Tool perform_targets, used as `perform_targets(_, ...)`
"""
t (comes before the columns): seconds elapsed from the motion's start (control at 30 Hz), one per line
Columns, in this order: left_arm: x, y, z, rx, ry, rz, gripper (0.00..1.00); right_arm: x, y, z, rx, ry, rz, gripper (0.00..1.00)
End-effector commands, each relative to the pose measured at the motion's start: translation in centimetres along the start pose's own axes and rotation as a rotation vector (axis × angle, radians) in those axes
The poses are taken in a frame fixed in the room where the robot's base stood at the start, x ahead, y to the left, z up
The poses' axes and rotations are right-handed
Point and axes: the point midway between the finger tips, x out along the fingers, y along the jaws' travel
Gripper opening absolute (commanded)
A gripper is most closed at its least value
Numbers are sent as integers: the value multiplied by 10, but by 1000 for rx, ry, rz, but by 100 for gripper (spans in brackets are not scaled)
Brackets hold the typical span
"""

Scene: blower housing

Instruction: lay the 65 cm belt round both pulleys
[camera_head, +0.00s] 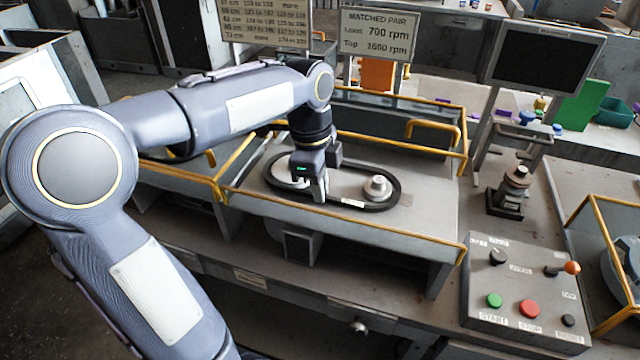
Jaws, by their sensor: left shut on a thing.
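The black belt (391,201) is a long oval loop with a small white tag on its near run. In the head view it encircles the silver right pulley (377,187) and the left pulley (288,173), which my left gripper partly hides. I cannot tell whether the belt sits in the pulley grooves or just above the plate. My left gripper (318,193) points down between the pulleys and is shut on the belt at its near run. My right gripper is not in view.
Yellow guard rails (350,231) border the grey machine bed (425,215). A control box (525,290) with green and red buttons stands at the right front. A dark stand with a metal part (510,190) is behind it. A sign (379,36) reads 700 and 1680 rpm.

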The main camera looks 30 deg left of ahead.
Motion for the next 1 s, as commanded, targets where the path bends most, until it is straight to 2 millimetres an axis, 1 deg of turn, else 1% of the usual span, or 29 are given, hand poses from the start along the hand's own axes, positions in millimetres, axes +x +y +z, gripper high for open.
perform_targets(0.2, 0, 0, 0, 0, 0, 0, 0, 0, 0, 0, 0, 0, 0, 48)
perform_targets(0.23, 0, 0, 0, 0, 0, 0, 10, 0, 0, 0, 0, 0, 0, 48)
perform_targets(0.4, 0, 0, 0, 0, 0, 0, 32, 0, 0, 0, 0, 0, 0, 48)
perform_targets(0.43, 0, 0, 0, 0, 0, 0, 34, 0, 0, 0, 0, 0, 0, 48)
perform_targets(0.73, -1, 0, 0, 0, 0, 0, 34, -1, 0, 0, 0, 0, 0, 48)
perform_targets(1.0, -14, 0, -2, 0, 0, 0, 34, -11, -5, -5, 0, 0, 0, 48)
